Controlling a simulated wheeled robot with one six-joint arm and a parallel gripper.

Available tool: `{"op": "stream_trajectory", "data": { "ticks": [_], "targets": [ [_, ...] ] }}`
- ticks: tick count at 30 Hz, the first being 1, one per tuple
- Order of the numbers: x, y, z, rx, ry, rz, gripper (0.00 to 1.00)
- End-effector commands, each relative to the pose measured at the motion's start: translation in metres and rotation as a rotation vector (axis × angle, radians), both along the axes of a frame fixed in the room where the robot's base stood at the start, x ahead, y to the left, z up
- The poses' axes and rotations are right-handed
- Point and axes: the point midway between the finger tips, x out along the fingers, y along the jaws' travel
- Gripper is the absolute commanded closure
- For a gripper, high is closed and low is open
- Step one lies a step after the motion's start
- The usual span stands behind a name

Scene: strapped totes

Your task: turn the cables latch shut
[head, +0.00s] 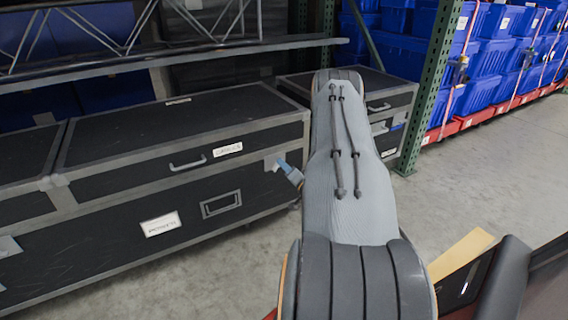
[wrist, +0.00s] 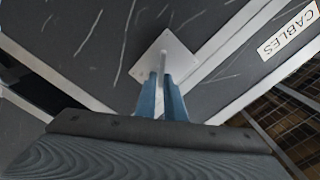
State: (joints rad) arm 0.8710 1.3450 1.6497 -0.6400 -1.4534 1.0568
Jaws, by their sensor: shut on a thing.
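The cables latch shows in the wrist view as a pale square plate (wrist: 166,56) with a thin light handle, close to the "CABLES" label (wrist: 289,31). My gripper (wrist: 162,82) has its two blue fingers closed on the handle in front of the plate. In the head view my gripper (head: 281,166) reaches the right front end of the long black case (head: 180,125). Most of the latch is hidden there behind the fingers and my arm. The fingers cover part of the handle, so its exact angle is hard to tell.
The case has a grey handle (head: 188,163) and a lower label (head: 161,224). Another black case (head: 370,95) stands behind my arm. A green rack post (head: 432,85) and blue totes (head: 490,60) are at right. Bare concrete floor (head: 450,195) lies to the right.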

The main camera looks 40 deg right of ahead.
Motion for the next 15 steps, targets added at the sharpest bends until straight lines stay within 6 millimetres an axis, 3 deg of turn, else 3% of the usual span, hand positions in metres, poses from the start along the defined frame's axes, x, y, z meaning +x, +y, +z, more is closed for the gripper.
{"op": "stream_trajectory", "data": {
  "ticks": [15],
  "targets": [
    [-0.0016,-0.0014,-0.0078,0.430,-0.099,0.000,1.00]
  ]
}}
